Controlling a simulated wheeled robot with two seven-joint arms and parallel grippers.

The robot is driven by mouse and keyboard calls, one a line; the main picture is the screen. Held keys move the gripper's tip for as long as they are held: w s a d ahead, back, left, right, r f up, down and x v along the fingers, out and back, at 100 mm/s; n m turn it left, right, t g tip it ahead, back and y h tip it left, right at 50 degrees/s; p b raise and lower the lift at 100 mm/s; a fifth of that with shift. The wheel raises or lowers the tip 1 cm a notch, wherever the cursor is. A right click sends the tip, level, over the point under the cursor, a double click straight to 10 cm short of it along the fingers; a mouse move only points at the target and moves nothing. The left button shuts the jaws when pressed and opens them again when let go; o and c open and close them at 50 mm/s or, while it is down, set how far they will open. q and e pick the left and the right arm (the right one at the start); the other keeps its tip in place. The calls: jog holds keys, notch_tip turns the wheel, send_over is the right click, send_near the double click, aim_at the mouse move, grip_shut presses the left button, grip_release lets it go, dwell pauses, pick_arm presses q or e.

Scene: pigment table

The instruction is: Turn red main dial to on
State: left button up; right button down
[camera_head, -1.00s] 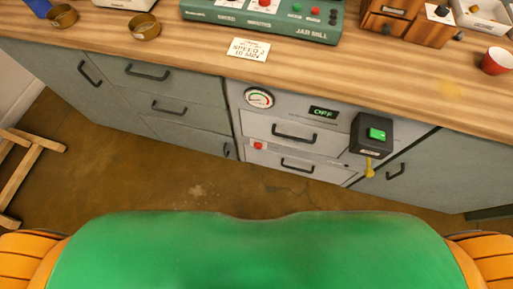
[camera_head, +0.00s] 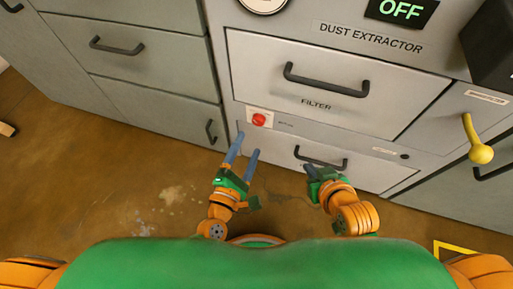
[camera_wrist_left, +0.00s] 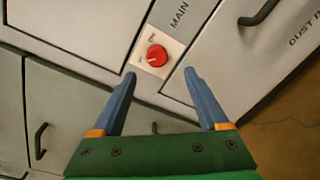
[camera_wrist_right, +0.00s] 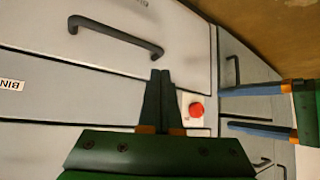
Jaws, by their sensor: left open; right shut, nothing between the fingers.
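The red main dial (camera_head: 259,120) sits on a pale square plate at the left of the grey dust extractor's lower front. In the left wrist view the dial (camera_wrist_left: 157,56) lies ahead of and between the spread fingers, under the word MAIN. My left gripper (camera_head: 247,146) is open and empty, just below the dial and apart from it. My right gripper (camera_head: 310,168) is shut and empty, in front of the lower drawer, right of the dial. The right wrist view shows the dial (camera_wrist_right: 196,110) beside the closed fingertips, with the left gripper's fingers at the right edge.
The FILTER drawer handle (camera_head: 326,82) is above the dial, and a lower drawer handle (camera_head: 320,160) is near my right gripper. A yellow-knobbed lever (camera_head: 480,152) sticks out at the right. A display (camera_head: 402,10) reads OFF. Grey cabinet drawers stand at the left.

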aim_at(258, 123)
pick_arm(q)
jog(key=w, duration=0.2)
jog(key=w+d+n, duration=0.1)
jog(key=w, duration=0.1)
jog(key=w+d+n+b, duration=0.1)
jog(key=w, duration=0.1)
jog(key=shift+w+d+t, duration=0.1)
jog(key=shift+w+t, duration=0.15)
jog(key=shift+t, duration=0.15)
jog(key=shift+w+d+r, duration=0.1)
jog(key=shift+w, duration=0.2)
grip_shut()
pick_arm(e)
jog(key=w+a+r+t+y, duration=0.1)
jog(key=w+r+t, duration=0.3)
jog(key=r, duration=0.2)
jog(key=shift+a+r, duration=0.2)
jog(key=shift+a, duration=0.1)
